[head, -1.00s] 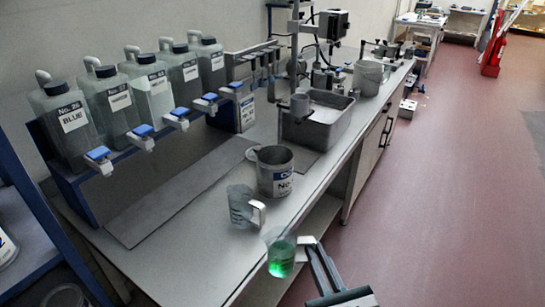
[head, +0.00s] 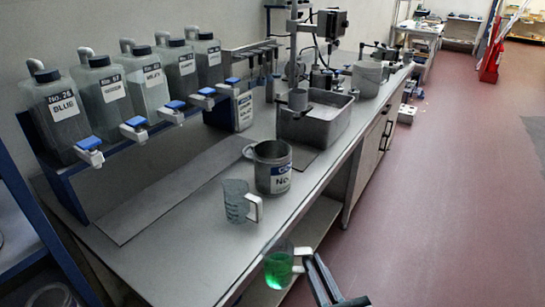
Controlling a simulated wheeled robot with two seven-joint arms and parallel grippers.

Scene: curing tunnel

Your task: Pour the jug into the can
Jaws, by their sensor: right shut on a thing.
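A clear jug (head: 277,268) with green liquid in its lower part is near the front edge of the bench, in the lower middle of the head view. My right gripper (head: 305,258) is shut on the jug's white handle, on its right side. The jug looks close to upright and is held beyond the bench edge. A second clear jug (head: 237,203) with a white handle stands on the bench beside the can. My left gripper is not in view.
A row of several labelled bottles with blue-topped taps (head: 110,95) stands along the wall at left. A grey basin (head: 318,122) is behind the can. The bench top (head: 180,265) in front is clear. A blue frame stands at the left edge.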

